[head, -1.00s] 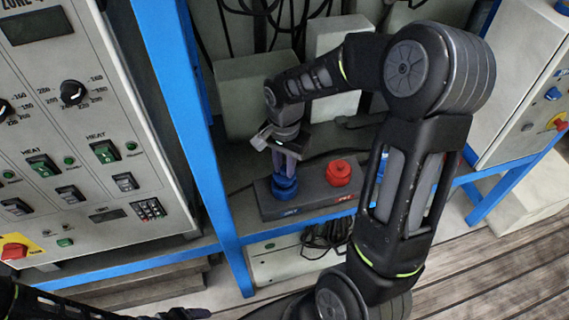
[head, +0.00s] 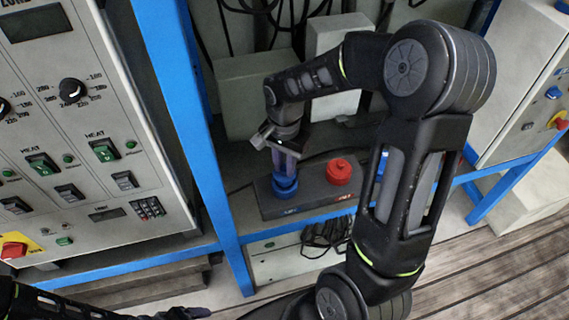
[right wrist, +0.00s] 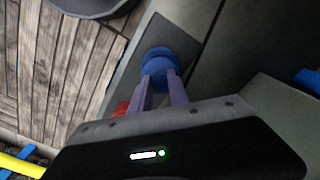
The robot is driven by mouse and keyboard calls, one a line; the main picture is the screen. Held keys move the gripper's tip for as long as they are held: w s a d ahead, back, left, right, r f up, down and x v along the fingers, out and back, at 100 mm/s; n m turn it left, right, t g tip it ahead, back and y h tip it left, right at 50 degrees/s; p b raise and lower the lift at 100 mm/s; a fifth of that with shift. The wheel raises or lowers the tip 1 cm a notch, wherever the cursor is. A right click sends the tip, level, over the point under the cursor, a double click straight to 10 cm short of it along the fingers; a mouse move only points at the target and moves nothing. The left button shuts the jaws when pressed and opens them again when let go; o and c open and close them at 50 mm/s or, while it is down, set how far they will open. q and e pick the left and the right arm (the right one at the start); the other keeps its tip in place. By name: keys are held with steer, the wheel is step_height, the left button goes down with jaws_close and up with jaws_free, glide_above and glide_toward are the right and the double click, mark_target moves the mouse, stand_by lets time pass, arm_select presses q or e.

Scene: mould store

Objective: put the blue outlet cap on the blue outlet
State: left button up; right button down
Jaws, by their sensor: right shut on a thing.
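The blue outlet (head: 286,191) stands at the left end of a dark grey block (head: 318,200) on the shelf. The blue outlet cap (head: 285,181) is between the fingers of my right gripper (head: 285,171), directly over the outlet. In the right wrist view my right gripper (right wrist: 160,88) is shut on the cap (right wrist: 157,70), with the wider blue outlet (right wrist: 160,53) just beyond it. Whether the cap touches or is seated on the outlet cannot be told. My left gripper (head: 184,313) shows only partly at the bottom edge; its jaws are not clear.
A red cap or outlet (head: 339,171) sits on the block's right end; part of it shows in the right wrist view (right wrist: 122,109). A blue frame post (head: 190,120) stands left of the block, beside a control panel (head: 90,150). Grey boxes and cables are behind.

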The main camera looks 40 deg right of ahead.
steer(key=shift+f, duration=0.15)
stand_by(0.5)
steer(key=shift+f+b, duration=0.35)
steer(key=shift+b, duration=0.15)
steer(key=shift+f+b, duration=0.4)
steer(key=shift+f, duration=0.15)
steer(key=shift+f+b, duration=0.3)
steer(key=shift+f, duration=0.05)
steer(key=shift+f, duration=0.2)
stand_by(0.5)
steer(key=c, duration=1.2)
jaws_free()
steer(key=shift+o, duration=0.5)
steer(key=o, duration=0.3)
